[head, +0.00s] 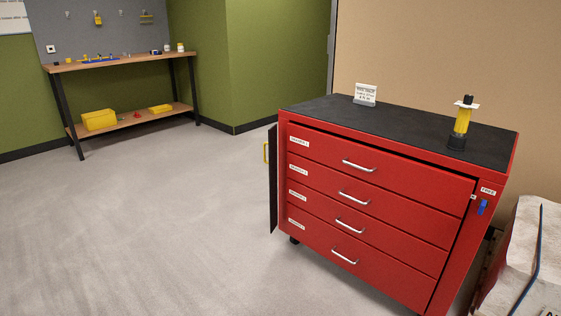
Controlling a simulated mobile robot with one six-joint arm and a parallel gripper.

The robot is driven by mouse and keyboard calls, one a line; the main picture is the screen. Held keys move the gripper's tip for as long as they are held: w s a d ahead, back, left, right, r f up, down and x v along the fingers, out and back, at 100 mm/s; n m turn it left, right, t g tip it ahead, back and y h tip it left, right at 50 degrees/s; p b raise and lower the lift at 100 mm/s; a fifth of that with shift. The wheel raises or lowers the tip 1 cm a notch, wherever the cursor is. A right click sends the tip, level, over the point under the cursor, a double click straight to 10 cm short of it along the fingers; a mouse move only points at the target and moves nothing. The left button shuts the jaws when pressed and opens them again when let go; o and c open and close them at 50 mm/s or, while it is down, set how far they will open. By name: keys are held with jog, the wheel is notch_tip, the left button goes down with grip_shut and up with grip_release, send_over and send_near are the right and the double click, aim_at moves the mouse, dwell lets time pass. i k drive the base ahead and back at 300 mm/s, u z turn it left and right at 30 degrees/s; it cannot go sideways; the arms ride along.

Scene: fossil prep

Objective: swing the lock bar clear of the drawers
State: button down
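A red cabinet (288,235) with several drawers (375,190) stands at the right. A tall black bar (273,185), which looks like the lock bar, stands upright at the cabinet's left front edge. A yellow handle (265,153) shows on its left side. The bar sticks out from the edge and does not lie across the drawer fronts. The drawers look shut, with their silver handles uncovered. A small blue lever or key (482,207) hangs on the right front post under a label reading "FREE" (488,191). My gripper is not in view.
A small sign (365,94) and a yellow and black tool (462,123) stand on the cabinet's black top. A pale lumpy block (520,265) is close at the lower right. A workbench (120,62) stands at the back left. The grey floor left of the cabinet is clear.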

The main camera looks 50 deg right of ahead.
aim_at(272, 131)
jog(key=u, duration=0.05)
jog(key=i, duration=1)
jog(key=z, duration=0.05)
